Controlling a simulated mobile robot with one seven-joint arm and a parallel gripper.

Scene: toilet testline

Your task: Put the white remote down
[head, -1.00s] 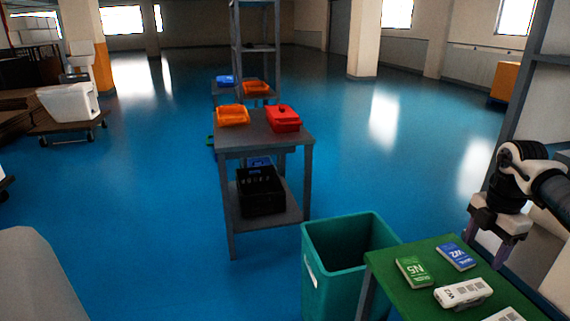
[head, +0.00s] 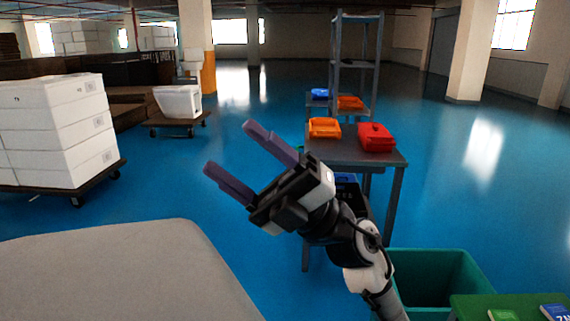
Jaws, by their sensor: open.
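My gripper (head: 240,162) is in the middle of the head view, raised above the floor, with its two purple fingers spread apart and nothing between them. It points up and to the left. The white remote does not show in this view. The green table (head: 475,306) is cut off at the lower right corner, with parts of a green box (head: 503,315) and a blue box (head: 555,312) on it.
A teal bin (head: 440,275) stands beside the green table. A grey table (head: 385,158) behind my arm bears an orange tray (head: 324,127) and a red box (head: 376,137). A large grey surface (head: 120,275) fills the lower left. White boxes (head: 60,130) stand on a cart at left.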

